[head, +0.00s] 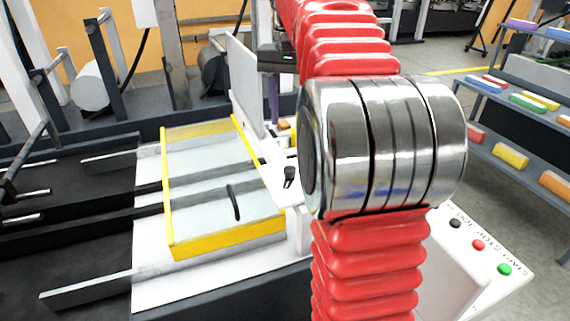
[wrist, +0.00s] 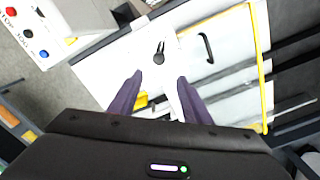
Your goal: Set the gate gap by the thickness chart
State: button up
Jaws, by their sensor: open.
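A black knob (head: 289,177) with a pointer-like lever sits on the white machine top, right of the yellow-framed clear cover. In the wrist view the knob (wrist: 159,58) lies just beyond the fingertips, between their lines. My gripper (wrist: 157,80) has two purple fingers spread apart with nothing between them. The gate gap itself cannot be made out, and no readable thickness chart shows.
The yellow-framed clear cover (head: 222,190) has a black handle (head: 234,203). A pale upright plate (head: 246,85) stands behind the knob. A button panel (head: 480,242) is at lower right. A shelf (head: 520,120) with several coloured blocks stands at right.

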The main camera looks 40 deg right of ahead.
aim_at(288, 167)
jog(key=shift+m, duration=0.3)
notch_tip(288, 167, down, 14)
jog(key=shift+r, duration=0.1)
dwell(0.8)
jog(key=shift+c, duration=0.4)
jog(key=c, duration=1)
jog(key=shift+o, duration=0.2)
jog(key=shift+m, duration=0.4)
jog(key=shift+w+a+m, duration=0.1)
jog(key=shift+m, duration=0.3)
